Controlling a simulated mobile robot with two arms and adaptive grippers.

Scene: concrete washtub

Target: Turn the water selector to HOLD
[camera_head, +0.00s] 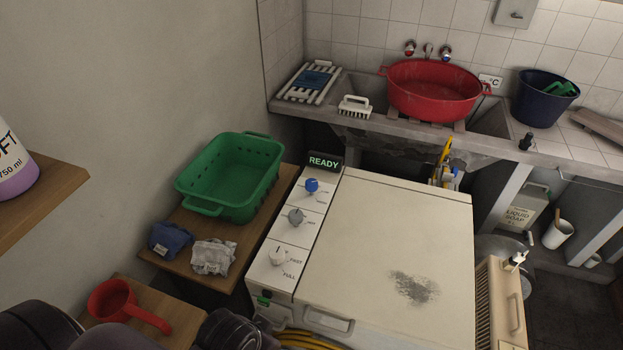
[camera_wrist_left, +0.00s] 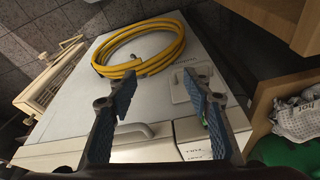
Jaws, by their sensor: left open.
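I cannot read HOLD, nor tell for certain which knob is the water selector. A small display (camera_head: 324,162) behind them reads READY. In the left wrist view my left gripper (camera_wrist_left: 160,88) is open and empty, its fingers spread before the machine's front. My right gripper is not in view.
The machine's pale lid (camera_head: 390,250) is bare except for a dark patch. A green basket (camera_head: 230,175) and folded cloths (camera_head: 213,256) lie on the wooden stand at left. A red scoop (camera_head: 125,305) is nearer. A yellow hose (camera_wrist_left: 140,45) is coiled at the machine's front.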

